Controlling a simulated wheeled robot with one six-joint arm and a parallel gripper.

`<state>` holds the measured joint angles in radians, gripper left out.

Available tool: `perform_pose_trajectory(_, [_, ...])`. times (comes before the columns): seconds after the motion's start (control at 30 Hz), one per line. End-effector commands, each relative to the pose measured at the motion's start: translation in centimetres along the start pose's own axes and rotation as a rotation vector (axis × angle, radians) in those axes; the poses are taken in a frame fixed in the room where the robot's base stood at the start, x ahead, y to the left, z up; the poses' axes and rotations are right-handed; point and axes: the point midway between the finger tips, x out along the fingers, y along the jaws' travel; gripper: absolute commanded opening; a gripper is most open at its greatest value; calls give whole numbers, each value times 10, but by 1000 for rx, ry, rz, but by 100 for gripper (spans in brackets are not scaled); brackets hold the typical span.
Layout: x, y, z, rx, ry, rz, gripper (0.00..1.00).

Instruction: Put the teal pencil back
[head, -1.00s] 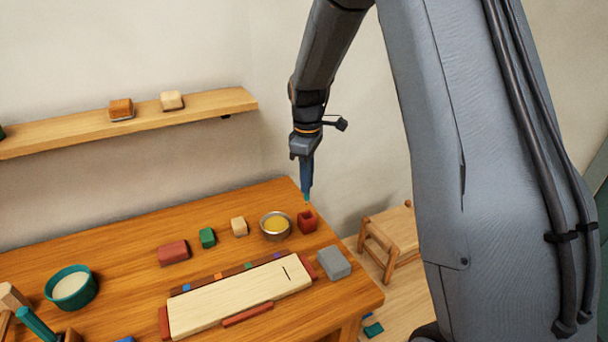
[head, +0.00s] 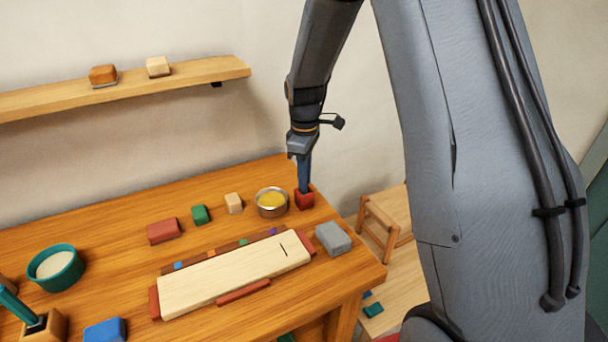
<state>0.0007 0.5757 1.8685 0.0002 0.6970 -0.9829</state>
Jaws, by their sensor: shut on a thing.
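My gripper (head: 304,184) is shut on the teal pencil and points straight down at the back right of the table. The pencil itself is hidden now, behind the fingers and inside the red holder. The small red holder (head: 304,202) stands on the table directly under my fingertips, which are at or just inside its top opening. I cannot tell whether the pencil's point touches the bottom of the holder.
A metal bowl of yellow stuff (head: 272,212) stands close left of the holder. A grey block (head: 333,239), a pale board with a dark line (head: 220,281) and small blocks lie nearer. A teal bowl (head: 58,281) is at left. A stool (head: 385,222) stands beyond the table's right edge.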

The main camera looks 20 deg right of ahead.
Motion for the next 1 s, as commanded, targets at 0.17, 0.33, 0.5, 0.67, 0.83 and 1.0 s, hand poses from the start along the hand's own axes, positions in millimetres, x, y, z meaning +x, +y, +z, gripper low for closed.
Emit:
perform_pose_trajectory(0.17, [1, 0, 0, 0, 0, 0, 0])
perform_pose_trajectory(0.33, [1, 0, 0, 0, 0, 0, 0])
perform_pose_trajectory(0.5, [1, 0, 0, 0, 0, 0, 0])
perform_pose_trajectory(0.67, [2, 0, 0, 0, 0, 0, 0])
perform_pose_trajectory(0.83, [5, 0, 0, 0, 0, 0, 0])
perform_pose_trajectory(1.0, [7, 0, 0, 0, 0, 0, 0])
